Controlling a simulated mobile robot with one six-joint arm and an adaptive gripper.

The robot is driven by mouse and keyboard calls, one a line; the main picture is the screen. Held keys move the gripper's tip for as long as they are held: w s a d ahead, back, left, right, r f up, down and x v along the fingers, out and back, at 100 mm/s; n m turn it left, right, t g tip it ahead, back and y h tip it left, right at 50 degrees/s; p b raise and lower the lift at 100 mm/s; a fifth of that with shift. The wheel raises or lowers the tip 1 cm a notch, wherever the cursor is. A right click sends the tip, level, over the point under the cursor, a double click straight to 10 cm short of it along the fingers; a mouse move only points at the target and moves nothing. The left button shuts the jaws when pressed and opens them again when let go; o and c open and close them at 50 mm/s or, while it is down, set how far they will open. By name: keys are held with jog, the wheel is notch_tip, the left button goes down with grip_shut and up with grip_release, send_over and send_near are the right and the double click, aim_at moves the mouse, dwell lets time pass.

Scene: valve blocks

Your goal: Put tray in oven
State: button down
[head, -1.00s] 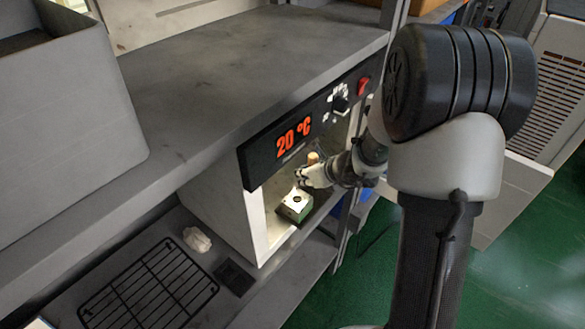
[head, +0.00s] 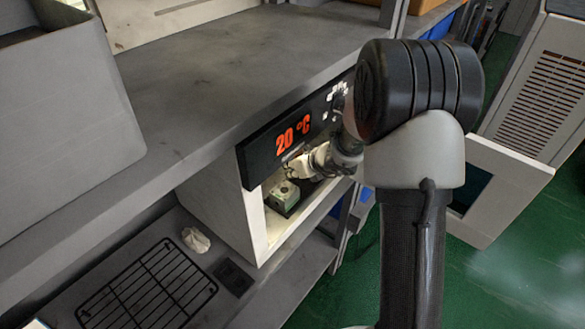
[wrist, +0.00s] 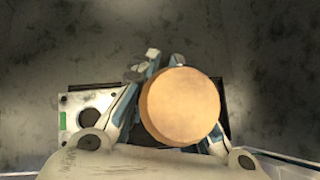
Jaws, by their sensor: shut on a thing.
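The oven (head: 222,215) stands under the grey shelf, its front open and its display reading 20 °C. My gripper (head: 294,172) is inside the oven opening. In the wrist view my gripper (wrist: 160,68) is shut around the round wooden handle (wrist: 183,105). A dark edge of the tray (wrist: 227,107) shows behind the handle; most of the tray is hidden. A metal and green valve block (head: 284,198) sits inside the oven, left of my gripper. It also shows in the wrist view (wrist: 88,103), beside the fingers.
The oven's front panel (head: 262,150) hangs just above my gripper. A pale panel (head: 500,190) stands out at the right, above the green floor.

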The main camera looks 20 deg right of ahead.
jog(key=shift+r, duration=0.1)
jog(key=c, duration=2)
grip_release()
jog(key=o, duration=0.5)
jog(key=shift+o, duration=0.2)
jog(key=shift+s+r, duration=0.15)
jog(key=p+v, duration=0.1)
jog(key=v, duration=0.2)
jog(key=s+d, duration=0.4)
jog(key=s, duration=0.7)
jog(key=shift+d+f, duration=0.2)
jog(key=shift+d, duration=0.05)
